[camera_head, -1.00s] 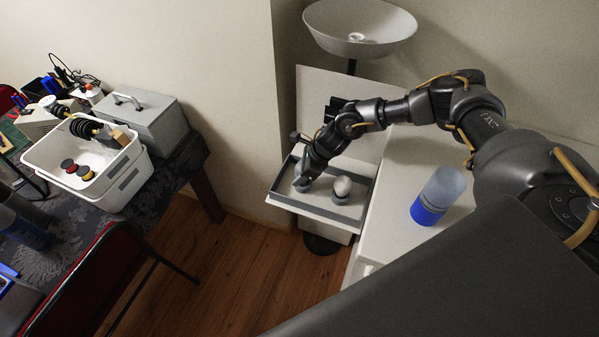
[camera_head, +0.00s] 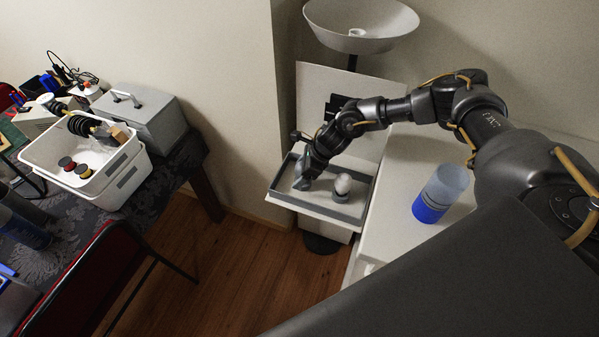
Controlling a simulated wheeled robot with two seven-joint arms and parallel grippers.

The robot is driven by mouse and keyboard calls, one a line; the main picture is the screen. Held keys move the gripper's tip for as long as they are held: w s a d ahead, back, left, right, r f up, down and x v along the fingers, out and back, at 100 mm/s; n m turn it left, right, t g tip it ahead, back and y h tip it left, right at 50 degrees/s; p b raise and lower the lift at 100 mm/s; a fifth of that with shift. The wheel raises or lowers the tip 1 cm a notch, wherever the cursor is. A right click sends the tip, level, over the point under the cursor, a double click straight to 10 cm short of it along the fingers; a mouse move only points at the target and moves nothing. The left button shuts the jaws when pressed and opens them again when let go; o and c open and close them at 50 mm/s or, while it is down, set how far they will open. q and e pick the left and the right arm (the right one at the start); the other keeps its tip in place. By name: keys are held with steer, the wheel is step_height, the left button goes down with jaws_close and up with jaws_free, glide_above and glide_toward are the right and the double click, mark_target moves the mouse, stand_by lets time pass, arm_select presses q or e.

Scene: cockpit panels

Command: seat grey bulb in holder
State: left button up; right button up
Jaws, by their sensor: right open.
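A pale bulb (camera_head: 343,184) stands upright in a dark ring-like base in the grey-lined tray (camera_head: 318,209). My right gripper (camera_head: 303,184) is over the left part of the same tray, to the left of that bulb and apart from it. Its fingers point down, and a small grey shape shows at the fingertips; I cannot tell whether it is the grey bulb or part of the gripper. A wide white bowl-shaped lamp (camera_head: 360,42) on a dark stand rises behind the tray, with a small white piece (camera_head: 356,33) in its middle. My left gripper is not in view.
A white counter (camera_head: 400,180) right of the tray carries a blue and grey cylinder (camera_head: 440,194). At left, a table holds a white bin (camera_head: 118,178) and a grey box (camera_head: 150,124). A red chair (camera_head: 85,282) stands in front. Wooden floor is clear between.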

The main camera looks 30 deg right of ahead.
steer(key=b+v, duration=0.2)
steer(key=v, duration=0.8)
steer(key=shift+r+b, duration=0.15)
steer(key=shift+b, duration=0.15)
steer(key=shift+d, duration=0.1)
